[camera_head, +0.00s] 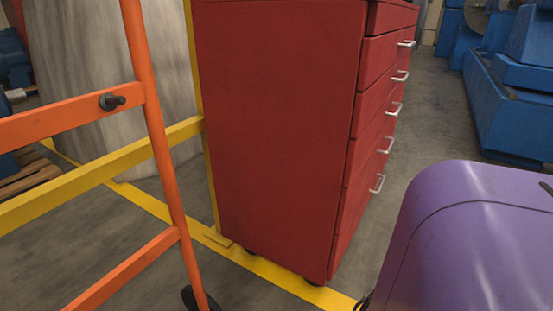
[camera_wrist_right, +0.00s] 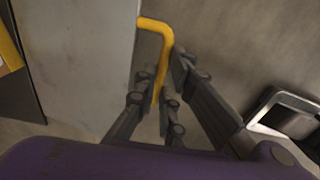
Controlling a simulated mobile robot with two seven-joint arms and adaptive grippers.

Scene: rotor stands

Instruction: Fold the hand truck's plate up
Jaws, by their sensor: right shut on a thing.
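The orange frame of the hand truck (camera_head: 158,140) stands at the left of the head view, with a dark wheel partly showing at the bottom. A flat grey panel, which looks like its plate (camera_wrist_right: 85,60), fills the upper left of the right wrist view. A bent yellow handle (camera_wrist_right: 166,48) stands out beside the panel's edge. My right gripper (camera_wrist_right: 160,88) is shut on this handle, with its dark fingers on both sides of it. The plate and handle cannot be made out in the head view. My left gripper is in neither view.
A red drawer cabinet (camera_head: 275,120) stands just behind the hand truck. A yellow rail (camera_head: 100,170) runs at the left, and a yellow line marks the floor. Blue machinery (camera_head: 510,110) stands at the back right. Grey floor (camera_head: 435,115) lies open between cabinet and machinery.

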